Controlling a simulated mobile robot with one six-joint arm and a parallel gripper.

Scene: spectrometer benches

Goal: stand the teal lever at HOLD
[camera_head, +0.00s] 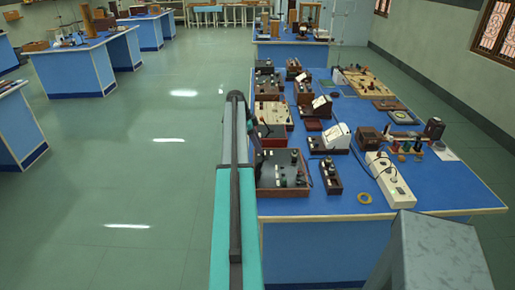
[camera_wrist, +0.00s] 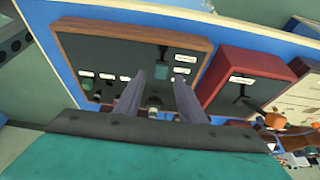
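In the wrist view a dark panel (camera_wrist: 112,52) in a brown wooden frame lies before my gripper (camera_wrist: 158,77), with several white labels too small to read. A dark lever with a teal end (camera_wrist: 161,71) shows between my fingertips. A second small teal-looking part (camera_wrist: 86,83) is at the panel's left. I cannot tell for sure which is the task's lever or which label reads HOLD. My two grey fingers stand apart, open, over the panel; contact with the lever cannot be told. In the head view the framed panel (camera_head: 268,180) is at the bench's near left edge, beside my arm.
A red-framed box (camera_wrist: 245,82) with a dark lever is close to the panel's right in the wrist view. In the head view the blue bench holds several instruments, a white power strip (camera_head: 390,180) and a yellow ring (camera_head: 364,198). The floor at left is clear.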

